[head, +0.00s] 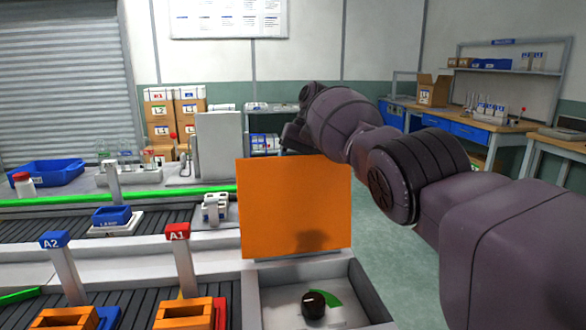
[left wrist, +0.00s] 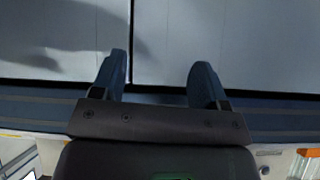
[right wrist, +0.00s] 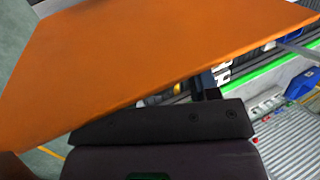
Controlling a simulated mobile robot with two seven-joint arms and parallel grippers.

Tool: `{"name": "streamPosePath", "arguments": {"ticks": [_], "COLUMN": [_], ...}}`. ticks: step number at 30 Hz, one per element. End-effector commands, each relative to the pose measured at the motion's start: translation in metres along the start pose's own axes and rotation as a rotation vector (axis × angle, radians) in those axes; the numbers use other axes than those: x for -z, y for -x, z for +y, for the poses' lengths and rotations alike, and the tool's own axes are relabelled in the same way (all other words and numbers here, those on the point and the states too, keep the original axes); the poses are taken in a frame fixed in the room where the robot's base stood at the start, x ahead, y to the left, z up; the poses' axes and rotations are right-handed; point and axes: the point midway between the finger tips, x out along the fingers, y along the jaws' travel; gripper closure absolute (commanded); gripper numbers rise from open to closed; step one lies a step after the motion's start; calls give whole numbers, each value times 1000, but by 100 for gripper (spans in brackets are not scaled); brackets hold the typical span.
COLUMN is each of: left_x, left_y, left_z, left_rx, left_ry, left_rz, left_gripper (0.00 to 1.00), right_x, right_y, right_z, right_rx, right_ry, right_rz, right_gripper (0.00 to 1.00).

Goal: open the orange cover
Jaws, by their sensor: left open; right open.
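The orange cover (head: 295,205) stands upright at the back edge of a grey box (head: 362,292). The box is uncovered, and a black knob (head: 314,305) with a green arc beside it shows inside. My right gripper (head: 293,137) is behind the cover's top edge, its fingertips hidden. My left gripper (left wrist: 158,80) is open and empty over a grey surface, seen only in the left wrist view.
Left of the box are dark conveyors with orange trays (head: 185,313) and posts labelled A1 (head: 178,232) and A2 (head: 54,240). A white device (head: 215,208) stands just left of the cover.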

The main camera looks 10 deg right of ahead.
Motion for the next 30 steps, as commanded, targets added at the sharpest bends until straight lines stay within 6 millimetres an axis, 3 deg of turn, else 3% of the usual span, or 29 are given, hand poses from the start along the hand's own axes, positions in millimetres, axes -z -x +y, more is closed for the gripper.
{"name": "streamPosePath", "arguments": {"ticks": [5, 11, 18, 30], "left_x": [-6, -16, -3, 2], "left_y": [-1, -7, -13, -16], "left_z": [1, 3, 5, 5], "left_rx": [-1, -6, -10, -12], "left_ry": [0, -4, -36, -67], "left_rz": [-12, -31, 10, 27], "left_gripper": [32, 32, 32, 32], "right_x": [2, 4, 3, 0], "right_y": [3, 24, 53, 74], "right_z": [1, 3, 2, 1], "right_rx": [0, 2, 0, 0], "right_ry": [-2, -3, -3, -1], "right_rz": [-2, -5, -5, -1], "right_gripper": [45, 45, 45, 45]}}
